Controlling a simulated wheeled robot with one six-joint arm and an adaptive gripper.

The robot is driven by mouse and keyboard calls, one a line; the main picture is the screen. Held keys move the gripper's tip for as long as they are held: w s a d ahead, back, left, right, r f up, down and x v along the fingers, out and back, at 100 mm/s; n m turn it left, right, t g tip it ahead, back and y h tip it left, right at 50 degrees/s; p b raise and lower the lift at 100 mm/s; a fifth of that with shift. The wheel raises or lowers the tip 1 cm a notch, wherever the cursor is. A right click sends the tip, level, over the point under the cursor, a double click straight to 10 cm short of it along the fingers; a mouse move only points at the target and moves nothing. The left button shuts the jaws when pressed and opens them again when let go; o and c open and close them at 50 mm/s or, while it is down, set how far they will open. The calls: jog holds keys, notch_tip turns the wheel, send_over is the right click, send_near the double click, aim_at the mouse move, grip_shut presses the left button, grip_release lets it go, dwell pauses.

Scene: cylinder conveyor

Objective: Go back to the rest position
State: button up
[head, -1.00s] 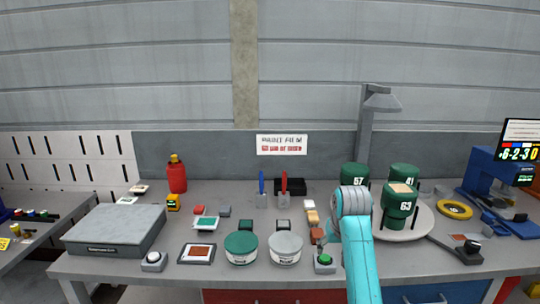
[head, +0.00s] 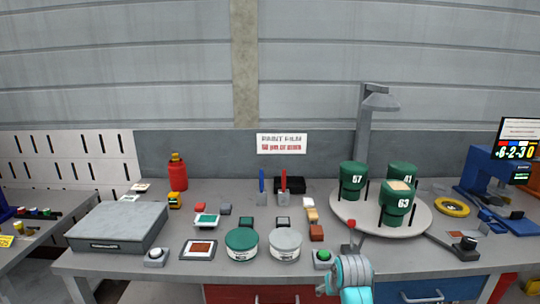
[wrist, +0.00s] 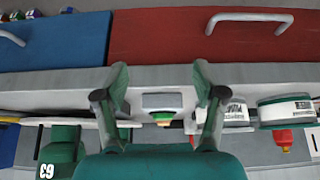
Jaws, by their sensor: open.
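My gripper (wrist: 160,75) is open and empty in the wrist view. Its two fingers are spread in front of the bench edge, with a green-topped push-button box (wrist: 162,102) showing between them. In the head view my arm is low at the bottom, in front of the bench, and the fingers cannot be made out clearly. The push-button box (head: 322,259) stands at the bench's front edge, just beyond my arm. The green cylinder 63 (head: 397,207) stands on the round grey turntable (head: 421,226) with cylinders 57 (head: 352,181) and 41 (head: 403,174).
A red-knobbed lever (head: 351,226) stands near the turntable. A green-topped tin (head: 241,246) and a grey-topped tin (head: 286,246) stand left of the button box. A red drawer (wrist: 200,35) and a blue drawer (wrist: 55,42) with handles are under the bench.

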jog(key=s+f+t, duration=0.2)
jog(key=s+f, duration=1.1)
jog(key=f, duration=0.1)
jog(key=s+f+t, duration=0.2)
jog(key=s+f, duration=0.2)
jog(key=s, duration=1.3)
jog(key=s+r+t, duration=0.1)
jog(key=s+r, duration=0.2)
jog(key=s, duration=0.5)
jog(key=s+r+t, duration=0.1)
jog(key=s+r, duration=0.1)
jog(key=s, duration=0.5)
jog(key=s+r+t, duration=0.2)
jog(key=s+r, duration=1.1)
jog(key=r, duration=0.1)
jog(key=shift+r+t, duration=0.2)
jog(key=shift+t, duration=0.2)
